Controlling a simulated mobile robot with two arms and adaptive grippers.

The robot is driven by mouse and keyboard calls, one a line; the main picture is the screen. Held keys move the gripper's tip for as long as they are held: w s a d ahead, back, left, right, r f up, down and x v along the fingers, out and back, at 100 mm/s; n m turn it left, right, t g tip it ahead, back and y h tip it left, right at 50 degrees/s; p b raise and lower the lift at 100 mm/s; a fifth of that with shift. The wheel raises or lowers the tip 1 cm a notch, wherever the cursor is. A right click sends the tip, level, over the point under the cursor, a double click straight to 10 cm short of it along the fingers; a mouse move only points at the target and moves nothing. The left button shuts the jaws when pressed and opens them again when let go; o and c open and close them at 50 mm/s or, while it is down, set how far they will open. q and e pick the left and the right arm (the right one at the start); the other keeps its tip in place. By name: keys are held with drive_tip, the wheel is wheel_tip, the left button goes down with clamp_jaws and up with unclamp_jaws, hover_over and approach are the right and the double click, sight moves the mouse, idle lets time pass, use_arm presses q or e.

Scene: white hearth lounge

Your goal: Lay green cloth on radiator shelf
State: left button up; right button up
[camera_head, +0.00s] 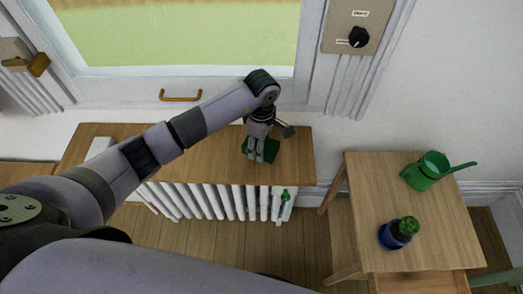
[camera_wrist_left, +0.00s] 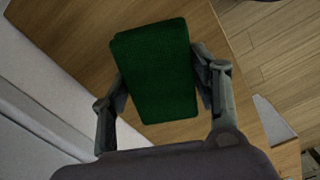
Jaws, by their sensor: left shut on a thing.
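The green cloth (camera_head: 270,148) is a small, dark green folded pad at the right part of the wooden radiator shelf (camera_head: 200,152). My left gripper (camera_head: 259,156) points down over the shelf and is shut on the cloth, with a finger on each side of it. In the left wrist view the cloth (camera_wrist_left: 158,75) lies between the fingers of my left gripper (camera_wrist_left: 160,85), with the wooden shelf (camera_wrist_left: 75,35) behind it. I cannot tell whether the cloth touches the shelf or is held just above it. My right gripper is not in view.
A white radiator (camera_head: 215,200) with a green valve (camera_head: 285,196) stands below the shelf. A window with a handle (camera_head: 181,96) is behind. At right, a wooden table (camera_head: 440,235) bears a green watering can (camera_head: 424,172) and a plant in a blue pot (camera_head: 393,236). The shelf's left part is mostly clear.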

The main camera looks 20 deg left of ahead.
use_arm(q)
drive_tip(key=shift+f, duration=2.2)
drive_tip(key=shift+f, duration=0.1)
drive_tip(key=o, duration=1.1)
wheel_tip(320, 180, up, 12)
drive_tip(key=shift+r+b, duration=0.1)
drive_tip(key=shift+b, duration=0.4)
